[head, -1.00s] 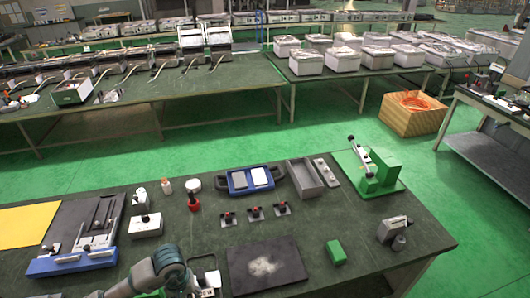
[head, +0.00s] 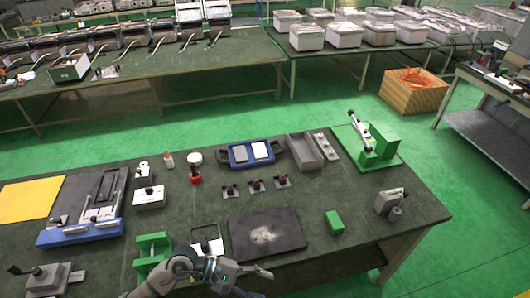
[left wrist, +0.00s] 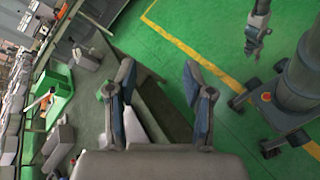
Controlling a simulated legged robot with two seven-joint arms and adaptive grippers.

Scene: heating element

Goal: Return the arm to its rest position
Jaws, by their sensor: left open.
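My left arm comes in from the bottom edge of the head view. My left gripper (head: 262,282) is near the table's front edge, in front of the dark plate (head: 267,238). In the left wrist view my left gripper (left wrist: 160,85) has its two fingers spread apart, with nothing between them. It points past the table edge toward the green floor. An arm end with a gripper (left wrist: 253,42), seemingly my right one, hangs down at the upper right of the left wrist view. Its fingers are too small to read. My right gripper is not in the head view.
The work table carries a green fixture (head: 153,252) and a white-topped frame (head: 207,243) close to my left arm. A green block (head: 334,222), a grey clamp (head: 392,203) and a blue tray (head: 250,153) stand farther off. Green floor (left wrist: 220,60) is open beyond the table edge.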

